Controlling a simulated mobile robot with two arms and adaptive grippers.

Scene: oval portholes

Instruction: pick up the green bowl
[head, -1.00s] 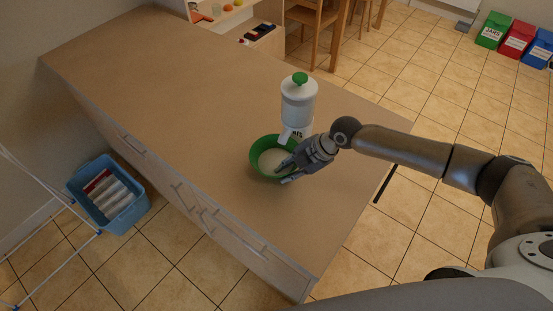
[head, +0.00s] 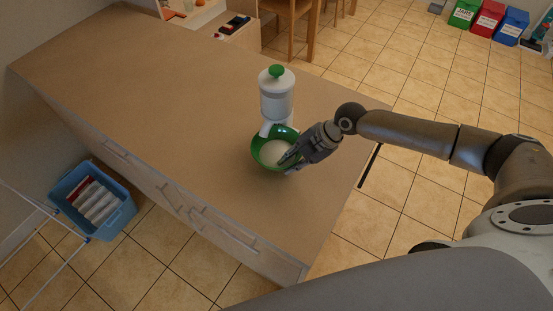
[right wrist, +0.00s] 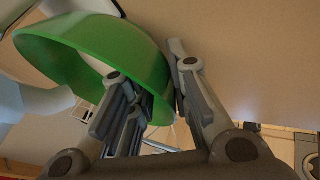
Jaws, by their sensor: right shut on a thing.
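The green bowl (head: 257,149), with something whitish in its bottom, is at the foot of the white dispenser (head: 277,100) with a green knob. The bowl overlaps the dispenser's lower part in the head view. My right gripper (head: 287,162) is shut on the bowl's near right side. In the right wrist view, the bowl (right wrist: 120,48) looks tilted, and its wall runs between my fingers (right wrist: 166,90). I cannot tell whether the bowl is clear of the counter. My left gripper is not in view.
The brown counter (head: 150,85) is bare to the left of the bowl. A blue basket (head: 75,225) stands on the tiled floor to the left. Wooden chairs (head: 288,12) and green, red and blue bins (head: 488,20) are at the back.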

